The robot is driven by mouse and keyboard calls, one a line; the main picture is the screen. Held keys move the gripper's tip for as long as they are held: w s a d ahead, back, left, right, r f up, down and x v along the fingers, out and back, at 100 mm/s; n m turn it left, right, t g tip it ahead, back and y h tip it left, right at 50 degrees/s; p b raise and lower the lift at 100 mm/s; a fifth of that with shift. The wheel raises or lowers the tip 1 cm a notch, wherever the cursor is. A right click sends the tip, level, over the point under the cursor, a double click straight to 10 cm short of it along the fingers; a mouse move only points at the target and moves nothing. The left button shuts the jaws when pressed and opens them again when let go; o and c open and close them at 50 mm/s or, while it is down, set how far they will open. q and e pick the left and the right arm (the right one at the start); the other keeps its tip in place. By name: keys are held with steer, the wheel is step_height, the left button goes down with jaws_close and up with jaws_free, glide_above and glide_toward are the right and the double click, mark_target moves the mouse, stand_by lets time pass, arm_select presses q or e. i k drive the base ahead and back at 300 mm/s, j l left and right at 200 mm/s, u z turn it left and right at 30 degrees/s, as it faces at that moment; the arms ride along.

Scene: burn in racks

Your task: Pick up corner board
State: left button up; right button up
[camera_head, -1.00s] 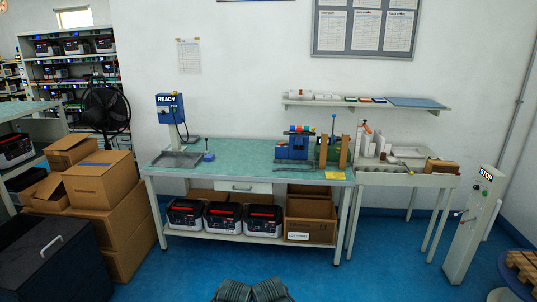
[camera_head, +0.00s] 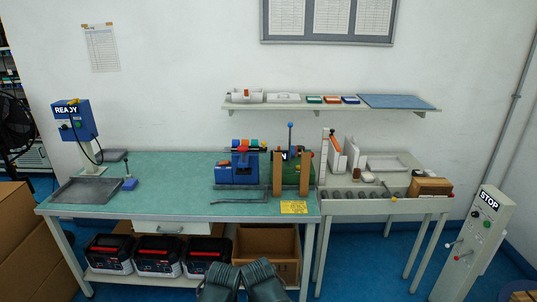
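Two brown upright strips, which look like corner boards, stand at the front right of the green-topped bench: one strip (camera_head: 277,173) on the left and another strip (camera_head: 305,173) on the right. I cannot tell for certain that they are the corner boards. My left gripper (camera_head: 219,283) and my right gripper (camera_head: 262,281) show as dark ribbed shapes at the bottom edge, in front of the bench and well apart from the strips. Their fingertips are not clear, and nothing is seen held.
The bench (camera_head: 170,170) carries a blue device (camera_head: 238,170), a grey tray (camera_head: 88,190) and a READY box (camera_head: 75,122). A side table (camera_head: 345,206) holds white parts and a brown block (camera_head: 430,187). A STOP post (camera_head: 475,240) stands right. Cartons (camera_head: 25,240) stand left.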

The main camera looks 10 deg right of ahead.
mark_target(277, 157)
steer(key=i+l+z, duration=0.1)
steer(key=i+l, duration=1.2)
steer(key=l, duration=0.3)
steer(key=i+l, duration=0.15)
steer(key=l, duration=0.25)
steer(key=i+l, duration=0.1)
steer(key=l, duration=0.35)
steer(key=i+l, duration=0.1)
steer(key=l, duration=0.3)
